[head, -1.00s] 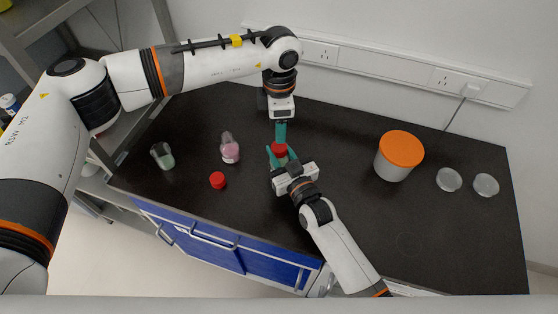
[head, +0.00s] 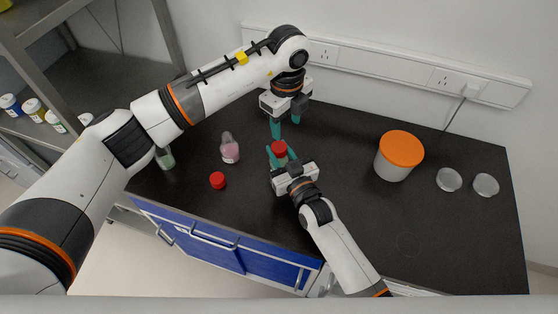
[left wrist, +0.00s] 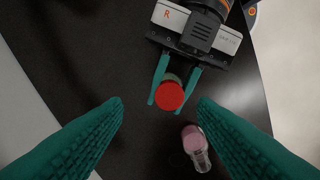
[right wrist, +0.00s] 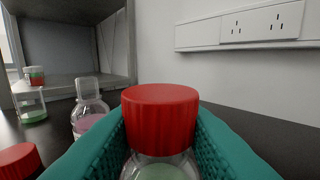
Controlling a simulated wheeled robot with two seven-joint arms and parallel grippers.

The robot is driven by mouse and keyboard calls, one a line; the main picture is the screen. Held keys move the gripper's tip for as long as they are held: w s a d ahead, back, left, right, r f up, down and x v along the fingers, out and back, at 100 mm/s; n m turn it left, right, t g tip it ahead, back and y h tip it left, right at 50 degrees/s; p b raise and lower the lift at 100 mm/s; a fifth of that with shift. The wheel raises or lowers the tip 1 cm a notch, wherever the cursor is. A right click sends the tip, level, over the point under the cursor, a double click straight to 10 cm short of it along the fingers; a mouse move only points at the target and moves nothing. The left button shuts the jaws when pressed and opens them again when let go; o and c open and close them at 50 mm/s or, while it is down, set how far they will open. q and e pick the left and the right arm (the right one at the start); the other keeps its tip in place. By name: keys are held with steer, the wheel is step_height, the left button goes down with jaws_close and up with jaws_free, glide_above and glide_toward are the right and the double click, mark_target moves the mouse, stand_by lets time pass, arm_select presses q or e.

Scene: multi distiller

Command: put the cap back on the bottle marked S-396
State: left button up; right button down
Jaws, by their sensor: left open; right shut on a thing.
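My right gripper (head: 281,152) is shut on a clear bottle (right wrist: 160,168) with green contents, held upright. A red cap (right wrist: 160,112) sits on top of this bottle and also shows in the head view (head: 280,148) and left wrist view (left wrist: 169,96). My left gripper (head: 286,127) is open and empty, just behind and above that bottle. A bottle with pink contents (head: 230,153) stands to the left without a cap. A second red cap (head: 218,180) lies on the bench in front of it. I cannot read the mark S-396 on any bottle.
A clear vessel with green contents (head: 166,160) stands at the bench's left, partly behind my left arm. A white tub with an orange lid (head: 400,150) and two clear dishes (head: 449,180) are on the right. The front right bench is free.

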mark_target(279, 146)
arm_select(q)
steer(key=n, duration=0.5)
steer(key=shift+a+f, duration=0.1)
steer(key=shift+a, duration=0.1)
steer(key=n, duration=0.3)
steer(key=shift+a, duration=0.15)
steer(key=n, duration=0.3)
steer(key=a+n, duration=0.1)
steer(key=n, duration=0.2)
steer(key=shift+f, duration=0.2)
steer(key=shift+f, duration=4)
steer(key=c, duration=1)
steer(key=shift+w+m, duration=0.1)
steer(key=shift+m, duration=1.5)
